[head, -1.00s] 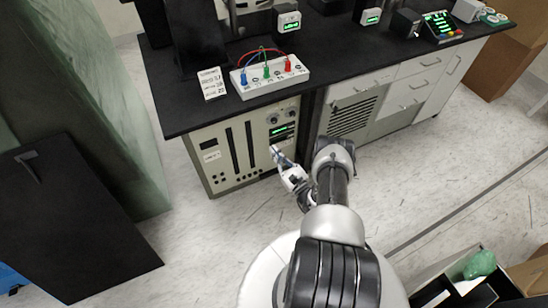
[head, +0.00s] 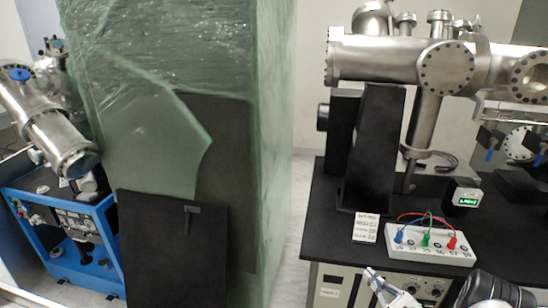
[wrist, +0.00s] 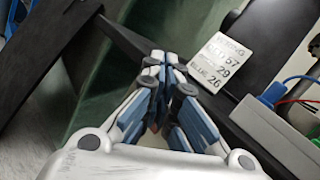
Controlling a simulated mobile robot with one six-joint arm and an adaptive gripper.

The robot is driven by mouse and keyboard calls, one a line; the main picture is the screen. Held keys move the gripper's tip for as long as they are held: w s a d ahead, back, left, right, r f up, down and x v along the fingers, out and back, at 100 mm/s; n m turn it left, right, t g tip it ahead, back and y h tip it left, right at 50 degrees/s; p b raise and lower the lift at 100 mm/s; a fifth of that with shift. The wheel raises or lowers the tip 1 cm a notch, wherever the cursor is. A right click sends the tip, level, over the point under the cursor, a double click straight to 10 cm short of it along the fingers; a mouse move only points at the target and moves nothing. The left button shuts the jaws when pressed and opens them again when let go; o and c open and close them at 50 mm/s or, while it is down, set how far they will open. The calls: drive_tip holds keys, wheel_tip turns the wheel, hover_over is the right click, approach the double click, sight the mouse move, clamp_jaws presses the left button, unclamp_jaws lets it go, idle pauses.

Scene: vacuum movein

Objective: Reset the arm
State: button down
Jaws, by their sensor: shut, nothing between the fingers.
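My gripper (head: 392,290) shows at the bottom of the head view, in front of the cabinet below the black bench. In the wrist view my gripper (wrist: 166,62) has its blue and white fingers together, with nothing between them. A white socket box (head: 430,244) with blue, green and red plugs stands on the bench; its corner also shows in the wrist view (wrist: 262,125). The rest of my arm is mostly out of the picture at the lower right.
The black bench (head: 325,215) carries steel vacuum chambers (head: 400,60) and a small green display (head: 465,197). A tall stack in green wrap (head: 270,130) and a black panel (head: 165,250) stand to the left. A blue cart (head: 85,240) stands farther left.

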drive_tip(key=s+a+r+n+g+y, duration=0.25)
drive_tip(key=a+r+n+g, duration=0.35)
drive_tip(key=a+r, duration=0.3)
drive_tip(key=s+a+r+n+g+y, duration=0.1)
drive_tip(key=s+a+r+n+g, duration=0.2)
drive_tip(key=a+r+n+g, duration=0.4)
drive_tip(key=s+a+r+n+g+h, duration=0.4)
drive_tip(key=s+a+r, duration=0.35)
drive_tip(key=s, duration=0.45)
drive_tip(key=s+d+r+n+t+h, duration=0.2)
drive_tip(key=s+d+n+h, duration=0.1)
drive_tip(key=s, duration=0.4)
drive_tip(key=s+d+r+n+t+h, duration=0.1)
drive_tip(key=s+d+n+t+h, duration=0.1)
drive_tip(key=s+n+h, duration=0.3)
drive_tip(key=shift+s+d+r+n+t+h, duration=0.35)
drive_tip(key=shift+s+d+h, duration=0.2)
drive_tip(key=shift+s+h, duration=0.8)
drive_tip(key=shift+s+y, duration=0.25)
drive_tip(key=shift+y, duration=0.05)
